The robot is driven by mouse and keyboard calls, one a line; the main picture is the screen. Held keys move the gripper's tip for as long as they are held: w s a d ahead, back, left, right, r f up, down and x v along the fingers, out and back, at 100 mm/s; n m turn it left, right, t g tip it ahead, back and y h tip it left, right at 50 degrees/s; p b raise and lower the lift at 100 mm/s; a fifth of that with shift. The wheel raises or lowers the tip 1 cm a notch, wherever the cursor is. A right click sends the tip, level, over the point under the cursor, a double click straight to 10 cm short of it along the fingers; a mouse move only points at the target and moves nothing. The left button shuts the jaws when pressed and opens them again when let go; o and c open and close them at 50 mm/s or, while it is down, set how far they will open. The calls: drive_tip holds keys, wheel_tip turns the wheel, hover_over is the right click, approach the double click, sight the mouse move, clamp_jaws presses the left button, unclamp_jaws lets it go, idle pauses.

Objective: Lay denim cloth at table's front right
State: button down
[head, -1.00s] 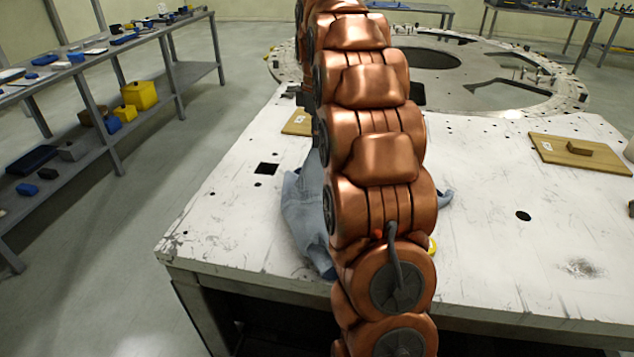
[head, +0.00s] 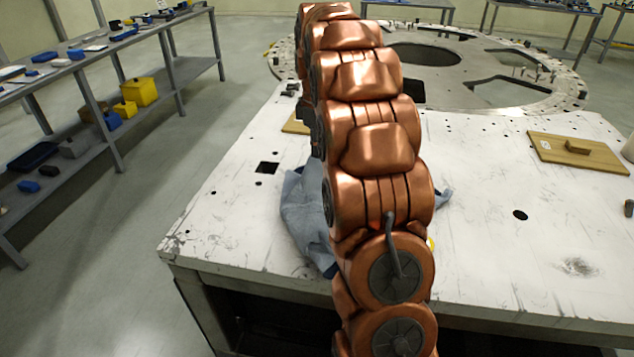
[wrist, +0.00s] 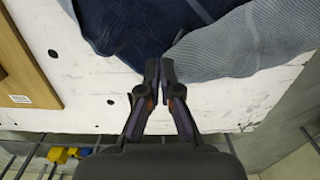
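The denim cloth (head: 306,215) lies crumpled on the white table, mostly hidden behind my arm in the head view. A lighter scrap of it shows right of the arm. My gripper (wrist: 159,68) is at the cloth's near edges. Its fingertips are drawn almost together, and I see no cloth clearly pinched between them. The head view hides my gripper.
The white table (head: 480,240) is bare at its front right, apart from holes and a dark stain. A wooden board with a small block (head: 560,150) lies at the right. Another board (head: 296,123) is partly hidden behind my arm. A shelf (head: 150,35) stands left.

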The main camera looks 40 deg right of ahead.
drive_tip(key=c, duration=0.7)
unclamp_jaws()
drive_tip(key=shift+r, duration=0.1)
wheel_tip(320, 180, up, 8)
drive_tip(key=shift+f, duration=0.25)
idle(0.5)
